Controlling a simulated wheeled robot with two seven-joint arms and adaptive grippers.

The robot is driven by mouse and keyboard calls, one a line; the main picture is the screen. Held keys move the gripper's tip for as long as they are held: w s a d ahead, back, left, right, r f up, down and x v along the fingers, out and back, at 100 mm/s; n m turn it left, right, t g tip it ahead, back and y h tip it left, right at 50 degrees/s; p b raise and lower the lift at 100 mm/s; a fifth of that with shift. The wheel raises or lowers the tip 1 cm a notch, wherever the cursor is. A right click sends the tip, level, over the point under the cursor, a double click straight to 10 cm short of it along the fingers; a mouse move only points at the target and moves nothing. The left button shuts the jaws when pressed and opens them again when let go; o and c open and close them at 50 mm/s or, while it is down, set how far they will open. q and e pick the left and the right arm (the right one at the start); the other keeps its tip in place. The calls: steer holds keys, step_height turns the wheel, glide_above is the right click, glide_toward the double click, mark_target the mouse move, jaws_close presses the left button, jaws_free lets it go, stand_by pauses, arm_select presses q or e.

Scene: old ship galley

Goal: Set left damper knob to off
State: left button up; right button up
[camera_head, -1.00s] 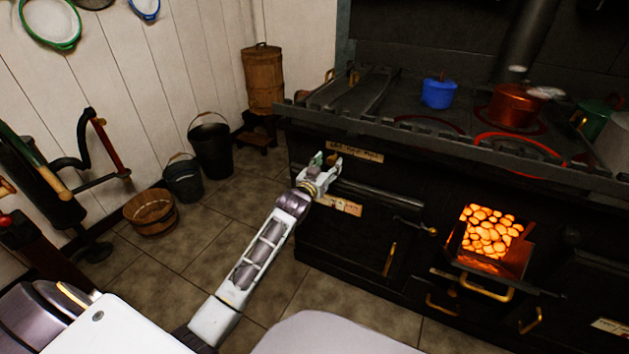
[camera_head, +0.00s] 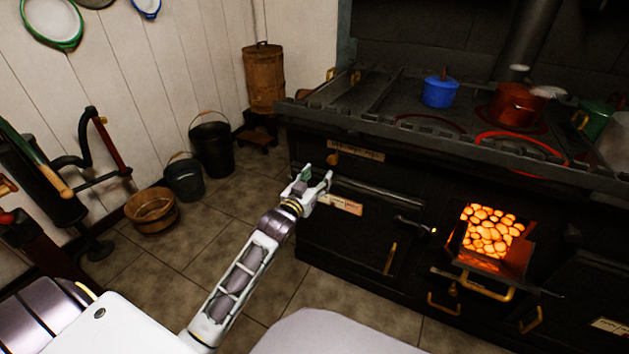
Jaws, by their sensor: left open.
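The left damper knob (camera_head: 333,158) is a small brass-coloured knob on the black stove front. It sits at the left end of a tan label plate (camera_head: 358,151) whose writing is too small to read. My left gripper (camera_head: 318,176) is open and empty, just below and to the left of the knob, apart from it in the picture. The knob's exact setting cannot be made out. My right gripper is out of view.
The black stove (camera_head: 400,200) has a railed top with a blue pot (camera_head: 440,92) and a copper pot (camera_head: 518,105). An open firebox (camera_head: 490,232) glows orange. Buckets (camera_head: 211,148) and a wooden tub (camera_head: 152,210) stand left on the tiled floor.

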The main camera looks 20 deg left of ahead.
arm_select(q)
steer(key=shift+s, duration=0.65)
